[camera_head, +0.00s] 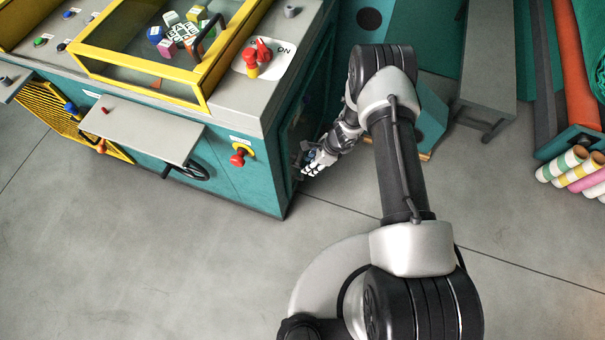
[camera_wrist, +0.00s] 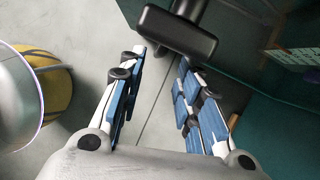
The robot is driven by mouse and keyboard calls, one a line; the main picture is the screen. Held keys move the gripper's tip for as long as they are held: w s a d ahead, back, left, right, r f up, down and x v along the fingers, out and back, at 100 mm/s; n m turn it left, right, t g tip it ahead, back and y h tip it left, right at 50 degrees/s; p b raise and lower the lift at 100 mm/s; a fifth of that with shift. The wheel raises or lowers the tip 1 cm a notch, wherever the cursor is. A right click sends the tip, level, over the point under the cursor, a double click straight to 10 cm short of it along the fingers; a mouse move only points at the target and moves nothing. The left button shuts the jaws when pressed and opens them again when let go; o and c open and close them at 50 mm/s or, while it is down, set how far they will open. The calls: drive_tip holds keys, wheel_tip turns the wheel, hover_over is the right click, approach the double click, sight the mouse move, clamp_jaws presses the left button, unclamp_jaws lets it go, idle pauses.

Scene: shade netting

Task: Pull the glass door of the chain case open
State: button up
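The chain case is the teal machine's right end in the head view, where a dark glass door (camera_head: 307,108) shows at a steep angle. My gripper (camera_head: 308,168) is low beside that end, close to the door. In the wrist view my gripper (camera_wrist: 161,58) is open, its blue-padded fingers apart with grey floor showing between them. A black handle (camera_wrist: 178,32) lies across the view at the fingertips, with a stem running up from it. I cannot tell whether it touches a finger. A dark see-through panel (camera_wrist: 238,45) is behind it, to the right.
The machine top carries a yellow-framed glass cover (camera_head: 150,85) and a red-and-yellow switch (camera_head: 256,57). A grey shelf (camera_head: 140,128) juts from its front. A grey bench (camera_head: 487,75) and coloured rolls (camera_head: 577,168) stand at the right. The floor (camera_head: 200,265) in front is clear.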

drive_tip(key=b+x, duration=0.2)
drive_tip(key=x, duration=0.6)
drive_tip(key=shift+a+f+b, duration=0.2)
drive_tip(key=shift+f+b, duration=0.15)
drive_tip(key=shift+b, duration=0.05)
drive_tip(key=shift+c, duration=0.5)
clamp_jaws()
